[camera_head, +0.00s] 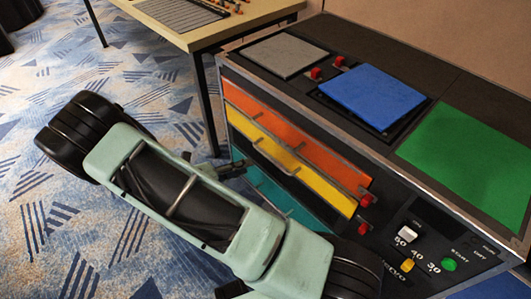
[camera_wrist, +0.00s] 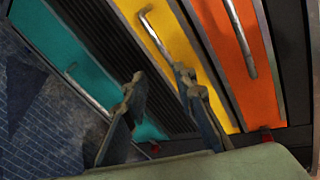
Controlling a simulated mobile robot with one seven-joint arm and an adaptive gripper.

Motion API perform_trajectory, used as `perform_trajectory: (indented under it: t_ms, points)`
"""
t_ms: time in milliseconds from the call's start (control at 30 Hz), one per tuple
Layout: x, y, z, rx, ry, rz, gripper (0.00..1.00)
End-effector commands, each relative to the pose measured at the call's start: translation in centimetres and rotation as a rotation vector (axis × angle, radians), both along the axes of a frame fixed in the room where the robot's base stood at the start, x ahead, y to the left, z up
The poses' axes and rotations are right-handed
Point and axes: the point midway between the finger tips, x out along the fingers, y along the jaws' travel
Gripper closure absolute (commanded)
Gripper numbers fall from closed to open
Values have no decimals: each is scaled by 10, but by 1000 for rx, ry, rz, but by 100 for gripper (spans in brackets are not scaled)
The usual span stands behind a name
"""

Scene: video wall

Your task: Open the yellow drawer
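The yellow drawer (camera_head: 325,187) is the middle coloured front on the cabinet, below the orange drawer (camera_head: 265,119) and above the teal drawer (camera_head: 283,204). It looks shut, with a metal bar handle (camera_head: 277,154). In the wrist view, the yellow drawer (camera_wrist: 177,32) runs diagonally, its handle (camera_wrist: 157,38) ahead of the fingertips. My gripper (camera_head: 228,170) is in front of the cabinet, left of the drawer fronts. In the wrist view, my gripper (camera_wrist: 159,82) is open and empty, one finger over the black ribbed panel and the other over the yellow front. No contact with the handle shows.
The cabinet top holds grey (camera_head: 285,55), blue (camera_head: 373,96) and green (camera_head: 475,150) panels. Red knobs (camera_head: 366,201) and a button panel (camera_head: 430,250) sit at the front right. A wooden table (camera_head: 250,15) stands behind left.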

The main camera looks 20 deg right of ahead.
Motion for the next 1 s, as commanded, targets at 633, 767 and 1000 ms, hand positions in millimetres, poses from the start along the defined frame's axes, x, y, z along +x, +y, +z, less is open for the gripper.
perform_trajectory:
  t_ms: [633,767,1000]
  points:
    - [-9,-66,-23,-258,203,132,75]
    - [0,-87,-27,-258,202,132,75]
    - [10,-109,-30,-256,201,133,75]
